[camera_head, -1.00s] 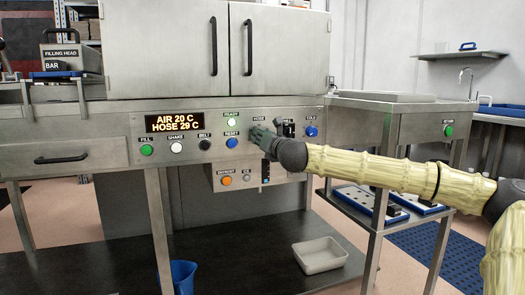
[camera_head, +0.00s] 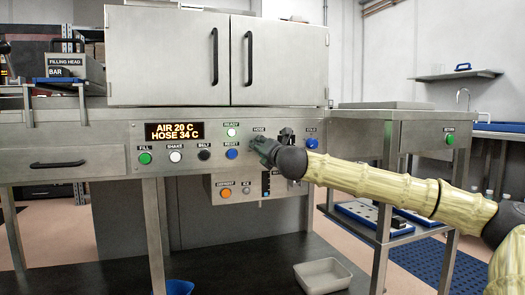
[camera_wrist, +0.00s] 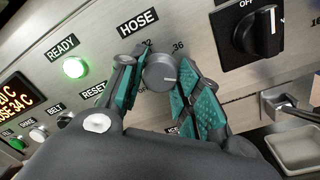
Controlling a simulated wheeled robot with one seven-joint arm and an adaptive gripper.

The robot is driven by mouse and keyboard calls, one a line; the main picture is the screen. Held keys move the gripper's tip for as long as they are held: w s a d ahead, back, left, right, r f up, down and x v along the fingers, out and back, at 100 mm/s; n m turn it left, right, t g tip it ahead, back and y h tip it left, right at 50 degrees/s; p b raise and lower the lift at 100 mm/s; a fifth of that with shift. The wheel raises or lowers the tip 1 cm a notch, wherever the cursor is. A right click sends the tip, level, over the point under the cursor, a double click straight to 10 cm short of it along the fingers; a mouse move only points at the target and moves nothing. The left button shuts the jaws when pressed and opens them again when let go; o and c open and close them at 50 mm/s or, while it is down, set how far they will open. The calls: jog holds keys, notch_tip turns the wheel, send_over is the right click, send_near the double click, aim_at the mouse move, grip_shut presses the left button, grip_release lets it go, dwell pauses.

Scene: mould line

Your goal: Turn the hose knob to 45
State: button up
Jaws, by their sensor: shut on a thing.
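The hose knob (camera_wrist: 161,72) is a round grey dial under the HOSE label, with 32 and 36 marked above it in the wrist view. My gripper (camera_wrist: 158,85) is shut on it, with teal finger pads on both sides. In the head view my gripper (camera_head: 265,147) is at the panel and hides the knob. The display (camera_head: 174,131) reads AIR 20 C and HOSE 34 C.
A black OFF-marked knob (camera_wrist: 258,33) is right of the hose knob. The green-lit READY lamp (camera_head: 231,132) and blue RESET button (camera_head: 232,153) are to its left. A blue COLD button (camera_head: 312,143) is to the right. A pale tray (camera_head: 322,275) lies below.

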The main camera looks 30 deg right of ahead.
jog(key=shift+f, duration=0.2)
jog(key=o, duration=1)
jog(key=shift+o, duration=0.2)
jog(key=shift+r, duration=0.1)
jog(key=v, duration=1.2)
